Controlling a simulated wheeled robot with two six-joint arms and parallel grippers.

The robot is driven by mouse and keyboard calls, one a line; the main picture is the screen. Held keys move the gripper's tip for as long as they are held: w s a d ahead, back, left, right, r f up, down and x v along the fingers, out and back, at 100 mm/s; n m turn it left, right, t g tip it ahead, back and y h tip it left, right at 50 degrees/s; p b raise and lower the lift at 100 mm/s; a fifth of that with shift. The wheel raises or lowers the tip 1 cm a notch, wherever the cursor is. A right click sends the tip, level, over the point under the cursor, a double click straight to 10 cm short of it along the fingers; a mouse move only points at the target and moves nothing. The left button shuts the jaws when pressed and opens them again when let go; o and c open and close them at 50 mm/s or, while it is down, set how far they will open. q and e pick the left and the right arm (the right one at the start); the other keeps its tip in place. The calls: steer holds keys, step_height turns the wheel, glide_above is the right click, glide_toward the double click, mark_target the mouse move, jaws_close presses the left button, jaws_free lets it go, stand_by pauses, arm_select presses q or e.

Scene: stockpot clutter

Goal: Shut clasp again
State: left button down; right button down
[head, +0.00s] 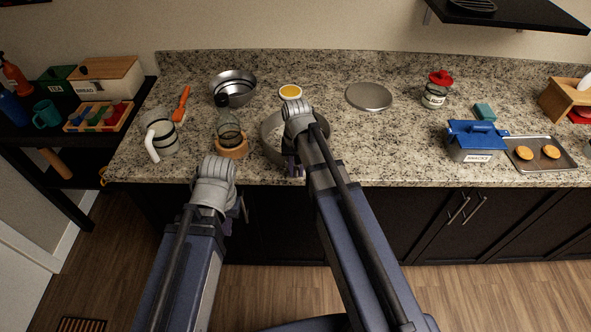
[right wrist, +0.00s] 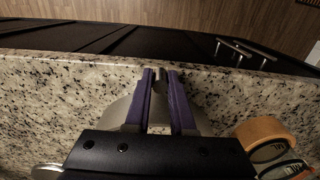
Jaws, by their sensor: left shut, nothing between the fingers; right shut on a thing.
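A grey open metal ring (head: 270,150), like the side of a springform pan, stands on the granite counter near its front edge, partly hidden by my right arm. In the right wrist view the ring (right wrist: 115,112) shows on both sides of the fingers. My right gripper (head: 294,168) is at the ring's front side. Its purple fingers are shut on a small grey piece, seemingly the clasp (right wrist: 159,80); whether the clasp is closed cannot be told. My left gripper (head: 242,208) is shut and empty, in front of the counter, left of the ring.
A glass jar in a wooden collar (head: 231,152) stands close left of the ring. A white pitcher (head: 160,140), steel bowl (head: 234,86) and yellow-topped dish (head: 290,92) are nearby. A flat grey disc (head: 369,96) lies behind right.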

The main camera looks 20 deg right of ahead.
steer(key=shift+w+d+n, duration=0.2)
steer(key=shift+d+n, duration=0.05)
steer(key=shift+n, duration=0.55)
steer(key=shift+w+d+n, duration=0.25)
steer(key=shift+n, duration=0.55)
steer(key=shift+w+d+n, duration=0.2)
steer(key=shift+d+n, duration=0.05)
steer(key=shift+n, duration=0.55)
steer(key=c, duration=0.8)
jaws_free()
steer(key=shift+o, duration=0.2)
step_height(320, 180, up, 8)
steer(key=p, duration=0.7)
steer(key=shift+p, duration=0.4)
